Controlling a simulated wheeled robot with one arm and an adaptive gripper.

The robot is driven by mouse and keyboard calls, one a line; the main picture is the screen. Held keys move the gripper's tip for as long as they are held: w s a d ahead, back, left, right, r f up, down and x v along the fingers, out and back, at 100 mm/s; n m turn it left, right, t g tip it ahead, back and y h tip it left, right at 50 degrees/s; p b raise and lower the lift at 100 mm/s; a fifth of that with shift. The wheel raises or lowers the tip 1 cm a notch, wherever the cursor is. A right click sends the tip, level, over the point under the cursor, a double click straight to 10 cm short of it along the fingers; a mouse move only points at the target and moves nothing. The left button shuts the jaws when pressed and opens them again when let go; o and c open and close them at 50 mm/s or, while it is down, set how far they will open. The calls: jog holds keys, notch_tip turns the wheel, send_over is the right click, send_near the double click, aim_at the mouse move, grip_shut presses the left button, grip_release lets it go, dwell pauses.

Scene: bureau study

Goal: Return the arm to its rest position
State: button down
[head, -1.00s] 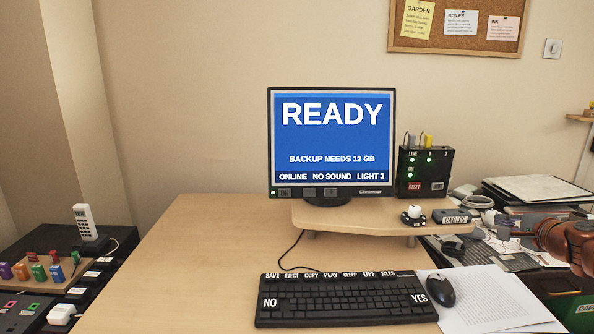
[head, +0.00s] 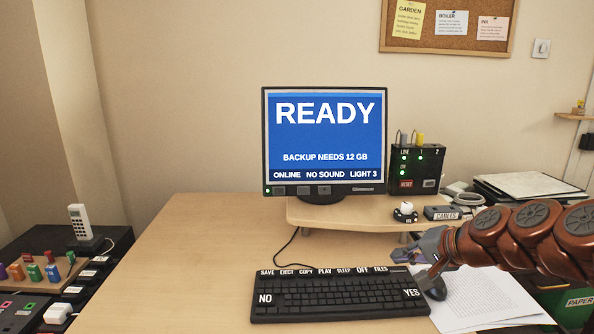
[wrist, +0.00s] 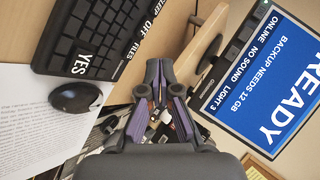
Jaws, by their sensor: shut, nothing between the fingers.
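My gripper (head: 402,252) is at the end of my reddish-brown arm, which reaches in from the right in the head view. It is over the desk's right side, above the back right of the keyboard (head: 335,296) and in front of the monitor stand shelf (head: 330,215). In the wrist view my gripper (wrist: 153,66) shows its two purple-grey fingers close together, with nothing between them. The mouse (head: 434,290) is partly hidden below the gripper and shows whole in the wrist view (wrist: 75,97).
The monitor (head: 325,140) reads READY. A black box with green lights (head: 417,170) stands right of it. A white knob (head: 405,209) and a CABLES box (head: 441,213) sit on the shelf. Printed paper (head: 485,300) lies at right. The desk's left side (head: 190,260) is clear.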

jog(key=s+a+f+n+g+h, duration=0.1)
jog(key=s+a+f+n+g, duration=0.3)
jog(key=s, duration=0.5)
jog(key=s+a+f+n+g+h, duration=0.1)
jog(key=s+a+f+n+g, duration=0.15)
jog(key=s+a+f, duration=0.4)
jog(key=s+d+f+n+g+h, duration=0.1)
jog(key=s+d+f+g+h, duration=0.15)
jog(key=s, duration=0.65)
jog(key=s+d+f+g+h, duration=0.15)
jog(key=s+d, duration=0.25)
jog(key=s, duration=0.6)
notch_tip(320, 180, up, 27)
jog(key=p, duration=2.5)
jog(key=shift+s, duration=0.25)
